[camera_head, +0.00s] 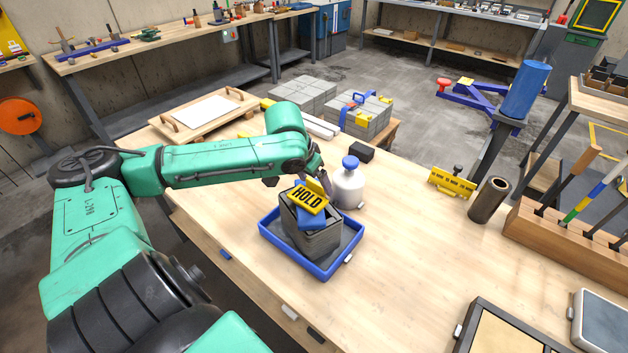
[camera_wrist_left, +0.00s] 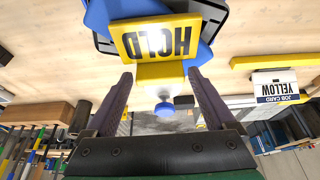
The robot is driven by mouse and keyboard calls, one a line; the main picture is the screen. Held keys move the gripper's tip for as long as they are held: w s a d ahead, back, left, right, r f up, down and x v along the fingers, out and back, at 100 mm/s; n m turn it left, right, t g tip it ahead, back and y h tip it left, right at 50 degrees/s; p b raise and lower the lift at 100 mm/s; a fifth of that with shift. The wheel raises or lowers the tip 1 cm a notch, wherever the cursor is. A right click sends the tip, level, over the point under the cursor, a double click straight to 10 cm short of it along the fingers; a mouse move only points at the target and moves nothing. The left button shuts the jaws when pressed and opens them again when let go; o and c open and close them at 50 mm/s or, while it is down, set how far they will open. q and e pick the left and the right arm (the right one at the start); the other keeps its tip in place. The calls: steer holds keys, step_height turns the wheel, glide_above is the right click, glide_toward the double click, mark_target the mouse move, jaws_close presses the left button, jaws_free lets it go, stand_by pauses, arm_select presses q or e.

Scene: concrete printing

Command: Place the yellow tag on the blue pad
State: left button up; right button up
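The yellow tag (camera_head: 308,198), lettered HOLD, is over the blue pad (camera_head: 311,222) on top of a grey block (camera_head: 318,240). It looks tilted, and I cannot tell whether it rests fully on the pad. In the left wrist view the tag (camera_wrist_left: 162,40) is ahead of the fingers, with the blue pad (camera_wrist_left: 203,52) behind it. My left gripper (camera_head: 318,182) is at the tag's far edge. In the wrist view its fingers (camera_wrist_left: 161,76) stand apart on either side of the tag's yellow stem, with slight gaps. My right gripper is not in view.
The block stands in a blue tray (camera_head: 285,253). A white bottle with a blue cap (camera_head: 349,186) stands close behind the gripper. A dark tube (camera_head: 489,200) and a wooden tool rack (camera_head: 565,245) are at the right. The table between is mostly clear.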

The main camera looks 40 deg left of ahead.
mark_target(302, 203)
arm_select(q)
steer(key=shift+p+v, duration=0.6)
steer(key=shift+v, duration=0.85)
steer(key=v, duration=0.9)
steer(key=shift+p, duration=0.35)
